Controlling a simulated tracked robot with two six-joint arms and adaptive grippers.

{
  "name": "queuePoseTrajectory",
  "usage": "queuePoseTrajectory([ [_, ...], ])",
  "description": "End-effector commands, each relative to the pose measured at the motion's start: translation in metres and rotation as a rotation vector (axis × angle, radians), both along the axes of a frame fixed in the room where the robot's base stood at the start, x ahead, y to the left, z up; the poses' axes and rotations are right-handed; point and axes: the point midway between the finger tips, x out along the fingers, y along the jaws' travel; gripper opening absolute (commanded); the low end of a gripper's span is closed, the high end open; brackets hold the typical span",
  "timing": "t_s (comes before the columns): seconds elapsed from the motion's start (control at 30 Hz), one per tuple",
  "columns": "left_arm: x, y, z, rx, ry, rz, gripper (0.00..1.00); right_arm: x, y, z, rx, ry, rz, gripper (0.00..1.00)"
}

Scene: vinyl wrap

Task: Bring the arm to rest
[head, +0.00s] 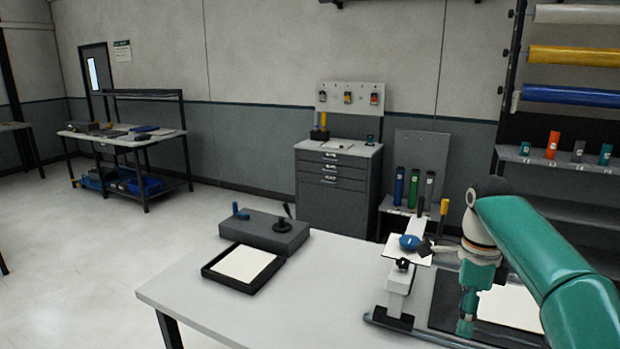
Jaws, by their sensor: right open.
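My right arm is teal and comes in from the right edge. My right gripper (428,247), dark and small in the head view, is open at the right part of the table. It is close to a blue round piece (409,242) on a small white plate on a stand (399,285). I cannot tell whether they touch. My arm partly hides a dark board with a white sheet (510,306). My left gripper is not in view.
A pale table (325,290) carries a grey block with knobs (264,232) and a black-framed tray (215,269) on its left. Its middle is clear. Behind stand a drawer cabinet (332,190), a low shelf with bottles and a rack of rolls (570,97).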

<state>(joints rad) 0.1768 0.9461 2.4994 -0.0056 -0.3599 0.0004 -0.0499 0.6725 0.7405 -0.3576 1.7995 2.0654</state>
Motion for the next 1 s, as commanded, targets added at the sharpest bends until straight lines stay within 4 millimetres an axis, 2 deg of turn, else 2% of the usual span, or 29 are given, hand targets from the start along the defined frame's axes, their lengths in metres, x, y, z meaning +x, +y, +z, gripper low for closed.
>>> queuePoseTrajectory([
  [0.03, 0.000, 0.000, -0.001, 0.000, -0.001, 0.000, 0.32, -0.002, 0.001, -0.015, -0.001, 0.041, 0.005, 0.65],
  [0.17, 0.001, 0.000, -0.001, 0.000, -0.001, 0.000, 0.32, -0.012, 0.002, -0.047, 0.003, 0.140, 0.019, 0.65],
  [0.37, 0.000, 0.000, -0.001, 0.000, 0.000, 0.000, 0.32, -0.028, 0.011, -0.112, 0.031, 0.269, 0.068, 0.65],
  [0.47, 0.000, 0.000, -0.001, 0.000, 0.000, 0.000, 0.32, -0.039, 0.019, -0.155, 0.065, 0.320, 0.134, 0.65],
  [0.57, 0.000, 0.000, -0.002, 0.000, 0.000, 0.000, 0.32, -0.059, 0.032, -0.209, 0.129, 0.364, 0.242, 0.65],
  [0.7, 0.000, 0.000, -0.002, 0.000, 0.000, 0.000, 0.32, -0.109, 0.064, -0.295, 0.281, 0.382, 0.470, 0.65],
  [0.8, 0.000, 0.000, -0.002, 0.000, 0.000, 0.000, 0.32, -0.153, 0.091, -0.344, 0.398, 0.342, 0.646, 0.65],
  [0.9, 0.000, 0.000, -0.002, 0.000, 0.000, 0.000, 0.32, -0.202, 0.118, -0.381, 0.503, 0.263, 0.831, 0.65],
  [1.0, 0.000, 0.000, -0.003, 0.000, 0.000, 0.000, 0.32, -0.246, 0.141, -0.404, 0.570, 0.148, 1.018, 0.65],
])
